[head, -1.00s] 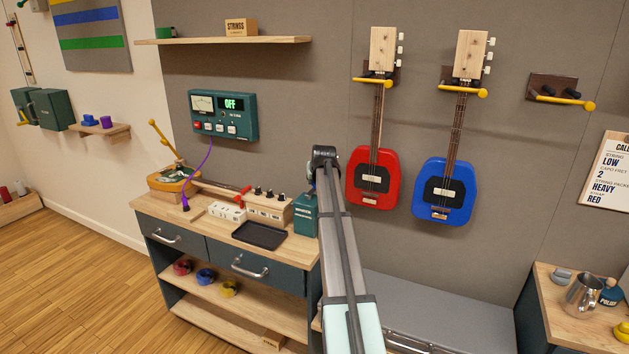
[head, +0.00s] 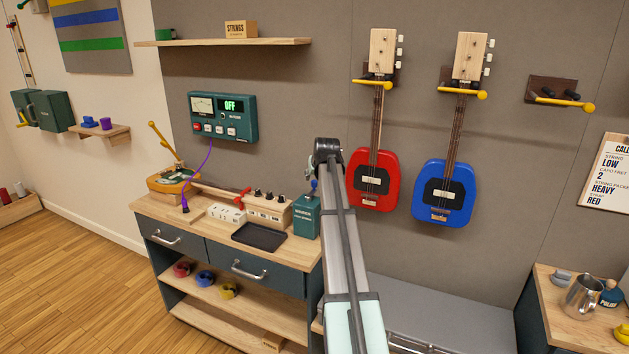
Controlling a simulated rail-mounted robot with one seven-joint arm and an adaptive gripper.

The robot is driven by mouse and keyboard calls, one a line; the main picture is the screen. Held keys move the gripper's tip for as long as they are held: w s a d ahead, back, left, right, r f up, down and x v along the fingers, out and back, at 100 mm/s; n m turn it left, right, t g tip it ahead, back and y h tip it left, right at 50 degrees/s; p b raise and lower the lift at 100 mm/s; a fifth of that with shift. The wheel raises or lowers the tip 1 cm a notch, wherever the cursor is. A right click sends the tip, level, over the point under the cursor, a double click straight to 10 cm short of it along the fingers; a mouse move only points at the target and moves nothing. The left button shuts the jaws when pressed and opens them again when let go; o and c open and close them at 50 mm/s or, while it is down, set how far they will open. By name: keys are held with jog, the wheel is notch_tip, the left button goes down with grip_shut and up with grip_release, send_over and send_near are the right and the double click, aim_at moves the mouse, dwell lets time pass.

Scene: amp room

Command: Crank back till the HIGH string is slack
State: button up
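A wooden-and-green instrument-like object (head: 172,181) lies at the back left of the workbench, with a yellow rod (head: 164,139) rising from it. A long brown bar (head: 218,192) runs from it toward a red piece (head: 243,197). A red guitar (head: 373,180) and a blue guitar (head: 443,192) hang on the wall, with white pegs at their headstocks. I cannot tell which string is HIGH, whether it is slack, or which part is a crank. My arm rises from the bottom centre and bends before the red guitar; my gripper is hidden behind it.
A teal meter box (head: 223,117) on the wall reads OFF. The workbench (head: 205,235) also holds a knobbed box (head: 268,210), a black tray (head: 259,234) and a teal box (head: 306,216). A grey bench top (head: 440,303) is clear. A cart with a metal pitcher (head: 581,297) stands at right.

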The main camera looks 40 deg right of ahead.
jog(key=v, duration=0.5)
jog(key=shift+s+r, duration=0.2)
jog(key=shift+s, duration=0.05)
jog(key=shift+a, duration=0.1)
